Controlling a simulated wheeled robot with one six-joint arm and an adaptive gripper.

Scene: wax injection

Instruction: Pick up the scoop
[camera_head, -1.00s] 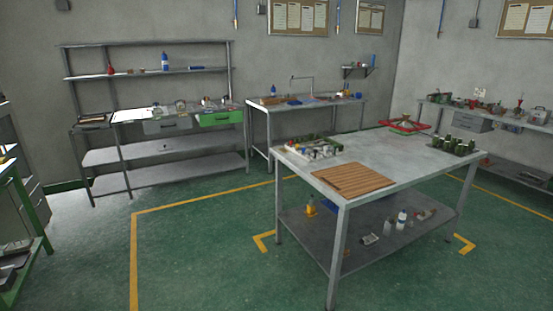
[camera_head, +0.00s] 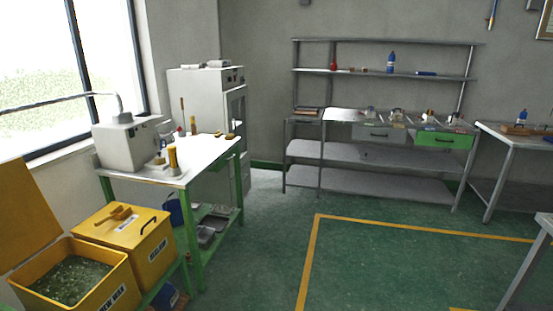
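I cannot make out a scoop for certain. A small tan object (camera_head: 118,212) lies on the closed yellow bin (camera_head: 152,248) at the lower left; it may be the scoop or a handle, and I cannot tell which. Beside it, an open yellow bin (camera_head: 125,275) holds greenish granules (camera_head: 72,280), with its lid (camera_head: 25,210) tilted up behind. My gripper is not in view.
A green-legged table (camera_head: 192,235) with a white machine (camera_head: 125,145) stands behind the bins. A white cabinet (camera_head: 205,100) stands in the corner. Shelving (camera_head: 370,158) lines the back wall, and a table edge (camera_head: 543,222) shows at right. The green floor (camera_head: 390,270) in the middle is clear.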

